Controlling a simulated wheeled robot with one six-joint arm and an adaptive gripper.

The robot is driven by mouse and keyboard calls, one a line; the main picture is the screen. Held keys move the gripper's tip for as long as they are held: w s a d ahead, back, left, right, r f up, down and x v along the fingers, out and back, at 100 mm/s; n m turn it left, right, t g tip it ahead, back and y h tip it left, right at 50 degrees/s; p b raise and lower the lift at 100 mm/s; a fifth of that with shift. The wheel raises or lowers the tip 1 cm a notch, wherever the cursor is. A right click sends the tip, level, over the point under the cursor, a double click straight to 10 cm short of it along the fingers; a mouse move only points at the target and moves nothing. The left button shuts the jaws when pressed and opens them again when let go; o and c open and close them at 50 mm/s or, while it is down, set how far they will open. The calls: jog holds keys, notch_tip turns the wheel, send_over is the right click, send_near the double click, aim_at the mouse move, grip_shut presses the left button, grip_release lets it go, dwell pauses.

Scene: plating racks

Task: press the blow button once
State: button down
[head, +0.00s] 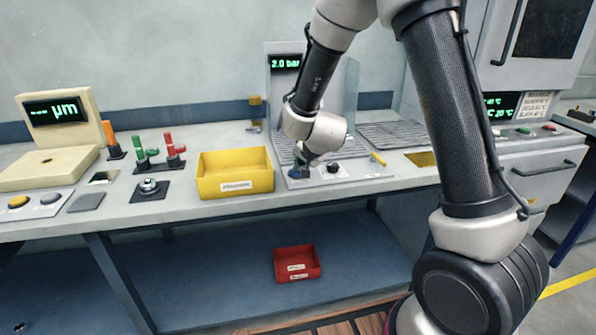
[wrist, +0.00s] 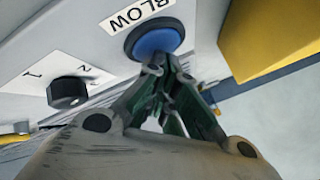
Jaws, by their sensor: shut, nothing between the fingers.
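The blow button (wrist: 155,40) is a round blue button in a dark ring, under a white label reading BLOW. It sits on a light grey panel in the wrist view. My gripper (wrist: 158,66) is shut and empty, with its tips right at the button's lower edge. I cannot tell whether they touch it. In the head view the button (head: 295,173) is mostly hidden by my gripper (head: 303,164), which points down at the front panel of the blow station.
A black selector knob (wrist: 67,92) marked 1 and 2 is beside the button. A yellow bin (head: 236,174) stands just left of the station. A display (head: 286,63) reads 2.0 bar. A red bin (head: 297,264) lies on the lower shelf.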

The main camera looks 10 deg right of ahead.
jog(key=shift+r, duration=0.9)
jog(key=shift+r, duration=0.15)
jog(key=s+d+r+n+g, duration=0.1)
jog(key=s+d+r+n, duration=0.15)
jog(key=s+r, duration=0.35)
jog(key=s+d+r+n+g+y, duration=0.1)
jog(key=s+d+r+n, duration=0.1)
jog(key=s+d+r, duration=0.45)
jog(key=s+d+r+n+g, duration=0.1)
jog(key=s+r+n, duration=0.15)
jog(key=s, duration=0.65)
jog(key=s+d+r+g+h, duration=0.1)
jog(key=s+d, duration=0.2)
jog(key=s, duration=0.4)
jog(key=s+d+r+n+g, duration=0.1)
jog(key=s+d, duration=0.2)
jog(key=s, duration=0.4)
jog(key=shift+s+h, duration=0.3)
jog(key=shift+h, duration=0.1)
jog(key=shift+d+f, duration=0.1)
